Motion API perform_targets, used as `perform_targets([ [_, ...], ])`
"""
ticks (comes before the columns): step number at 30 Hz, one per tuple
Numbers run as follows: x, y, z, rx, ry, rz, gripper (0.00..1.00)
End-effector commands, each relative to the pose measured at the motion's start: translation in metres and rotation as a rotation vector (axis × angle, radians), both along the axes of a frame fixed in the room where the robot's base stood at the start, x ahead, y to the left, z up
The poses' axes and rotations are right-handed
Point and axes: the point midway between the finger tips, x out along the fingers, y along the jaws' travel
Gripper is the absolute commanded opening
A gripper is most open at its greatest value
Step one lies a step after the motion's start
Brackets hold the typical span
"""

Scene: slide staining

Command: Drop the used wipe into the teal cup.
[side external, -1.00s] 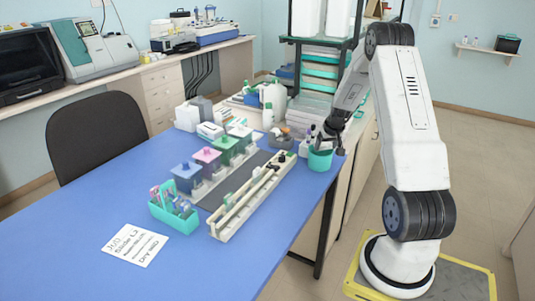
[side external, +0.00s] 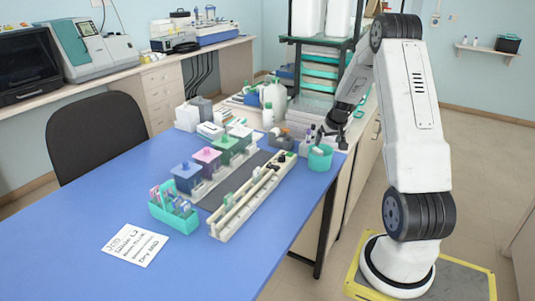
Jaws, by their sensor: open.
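The teal cup (side external: 320,162) stands upright near the right edge of the blue table. A small whitish thing, apparently the used wipe (side external: 318,150), shows at the cup's mouth; its lower part is hidden by the cup wall. My gripper (side external: 334,141) is dark, open and appears empty. It is above the cup and slightly to its right, apart from the cup and the whitish thing.
Small bottles (side external: 310,133) and a dark holder (side external: 282,142) stand left of the cup. A long pale rack (side external: 250,200), coloured staining jars (side external: 187,177) and a teal slide holder (side external: 175,212) fill the table's middle. The front of the table is mostly clear.

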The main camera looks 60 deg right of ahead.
Motion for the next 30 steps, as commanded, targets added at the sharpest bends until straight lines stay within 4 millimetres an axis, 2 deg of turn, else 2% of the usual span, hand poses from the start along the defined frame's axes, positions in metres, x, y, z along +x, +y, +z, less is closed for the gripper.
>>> perform_targets([
  [3,-0.004,0.003,0.014,-0.002,0.000,0.001,1.00],
  [12,-0.012,0.011,0.039,-0.002,0.000,0.001,1.00],
  [30,-0.013,0.013,0.045,0.000,0.000,0.001,1.00],
])
